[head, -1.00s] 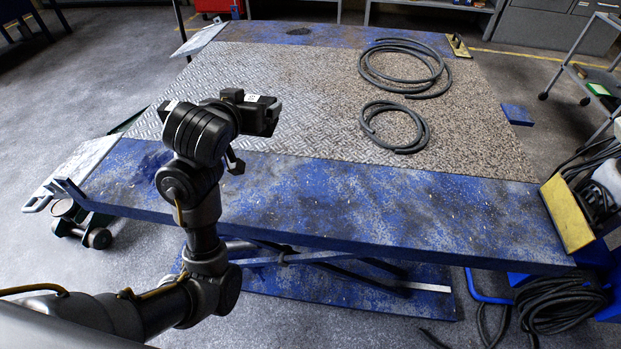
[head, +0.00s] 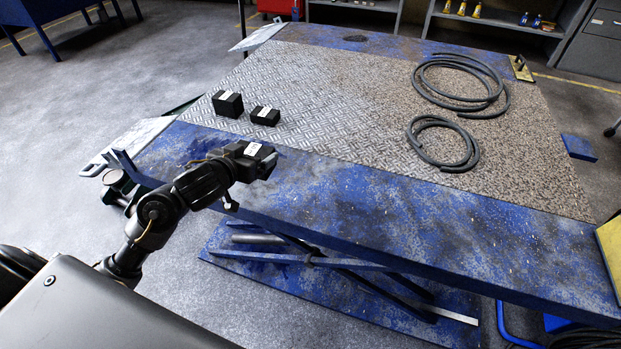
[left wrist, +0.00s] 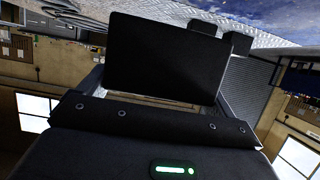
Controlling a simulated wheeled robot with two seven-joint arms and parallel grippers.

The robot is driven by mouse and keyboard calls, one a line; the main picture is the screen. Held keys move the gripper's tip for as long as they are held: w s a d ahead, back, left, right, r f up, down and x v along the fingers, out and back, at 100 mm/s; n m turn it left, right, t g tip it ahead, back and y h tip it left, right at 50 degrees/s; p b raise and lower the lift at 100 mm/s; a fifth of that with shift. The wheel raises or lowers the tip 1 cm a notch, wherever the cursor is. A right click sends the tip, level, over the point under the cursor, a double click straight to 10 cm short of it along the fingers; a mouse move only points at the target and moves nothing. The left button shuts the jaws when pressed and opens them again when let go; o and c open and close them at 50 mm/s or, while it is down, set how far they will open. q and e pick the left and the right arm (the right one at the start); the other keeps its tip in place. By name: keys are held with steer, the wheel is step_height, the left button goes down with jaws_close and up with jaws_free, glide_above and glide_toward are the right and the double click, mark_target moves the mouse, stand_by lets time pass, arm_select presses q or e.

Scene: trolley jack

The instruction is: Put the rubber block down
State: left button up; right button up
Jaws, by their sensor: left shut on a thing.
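My left gripper (head: 262,164) is over the blue front edge of the lift table (head: 370,205). It is shut on a black rubber block (left wrist: 165,55), which shows large between the fingers in the left wrist view. In the head view the held block is hard to tell from the dark gripper. Two other black blocks with pale labels stand on the tread plate beyond the gripper, a larger one (head: 228,105) and a smaller one (head: 265,117) to its right. My right gripper is not in view.
Two coiled black hoses, a large one (head: 420,80) and a smaller one (head: 412,137), lie on the right of the plate. The middle of the tread plate (head: 330,110) is clear. A yellow block (head: 611,250) stands at the table's right end.

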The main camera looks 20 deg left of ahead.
arm_select(q)
steer(key=shift+w+a+f, duration=0.1)
steer(key=shift+w+a, duration=0.1)
steer(key=shift+a, duration=0.1)
steer(key=w+a+f+b, duration=0.1)
steer(key=w+a+f, duration=0.1)
steer(key=a, duration=0.1)
steer(key=w+a+f, duration=0.2)
steer(key=a+f, duration=0.1)
steer(key=a, duration=0.1)
steer(key=w+a+f+b, duration=0.1)
steer(key=w+a+f, duration=0.1)
steer(key=a+f, duration=0.1)
steer(key=shift+w+a+f+b, duration=0.15)
steer(key=shift+w+f+b, duration=0.1)
steer(key=shift+w+b, duration=0.1)
steer(key=shift+w+a+f, duration=0.15)
steer(key=shift+a+f, duration=0.15)
steer(key=shift+f, duration=0.1)
steer(key=f, duration=0.3)
steer(key=shift+w+a+f+b, duration=0.1)
steer(key=shift+a+f+b, duration=0.15)
steer(key=shift+b, duration=0.1)
steer(key=shift+d+r, duration=0.1)
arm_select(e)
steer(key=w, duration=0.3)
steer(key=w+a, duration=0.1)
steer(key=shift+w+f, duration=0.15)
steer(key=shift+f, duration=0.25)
